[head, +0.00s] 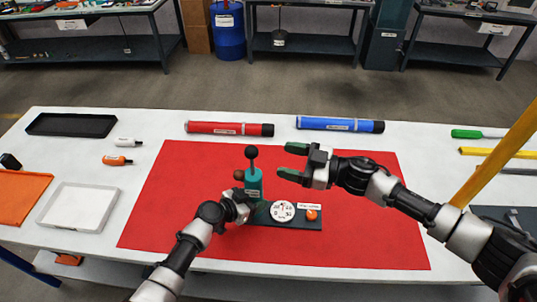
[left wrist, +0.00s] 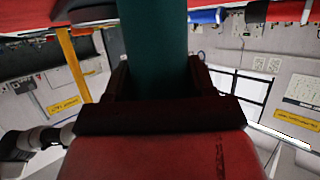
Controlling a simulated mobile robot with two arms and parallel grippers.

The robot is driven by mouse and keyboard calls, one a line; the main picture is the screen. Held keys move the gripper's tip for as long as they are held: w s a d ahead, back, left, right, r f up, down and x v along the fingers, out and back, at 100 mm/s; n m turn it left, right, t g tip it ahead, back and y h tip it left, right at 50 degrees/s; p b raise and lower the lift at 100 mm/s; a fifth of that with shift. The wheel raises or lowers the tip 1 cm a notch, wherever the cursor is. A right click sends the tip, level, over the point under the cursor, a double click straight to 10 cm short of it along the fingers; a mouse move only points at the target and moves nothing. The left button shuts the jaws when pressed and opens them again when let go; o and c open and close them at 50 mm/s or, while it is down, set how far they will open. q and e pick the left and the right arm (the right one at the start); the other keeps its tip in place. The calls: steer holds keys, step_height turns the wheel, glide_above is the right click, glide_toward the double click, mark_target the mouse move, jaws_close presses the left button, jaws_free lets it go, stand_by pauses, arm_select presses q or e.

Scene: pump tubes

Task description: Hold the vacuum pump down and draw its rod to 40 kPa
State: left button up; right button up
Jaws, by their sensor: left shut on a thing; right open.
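The vacuum pump (head: 254,184) is a teal upright body on a dark base plate. A rod with a black ball knob (head: 251,153) rises from its top. A round white gauge (head: 282,211) and an orange knob (head: 311,215) sit on the plate to its right. My left gripper (head: 244,203) is shut on the pump body from the front left. In the left wrist view the teal body (left wrist: 155,45) fills the space between the fingers. My right gripper (head: 285,161) is open and empty, to the right of the rod and apart from it. The gauge reading is too small to tell.
The pump stands on a red mat (head: 370,230) on a white table. A red tube (head: 225,129) and a blue tube (head: 335,124) lie behind the mat. A black tray (head: 72,125) and a white tray (head: 77,208) are at left. A yellow post (head: 500,150) stands at right.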

steer(key=v, duration=0.4)
steer(key=shift+d, duration=0.15)
arm_select(q)
steer(key=o, duration=1.1)
steer(key=shift+s+a, duration=0.1)
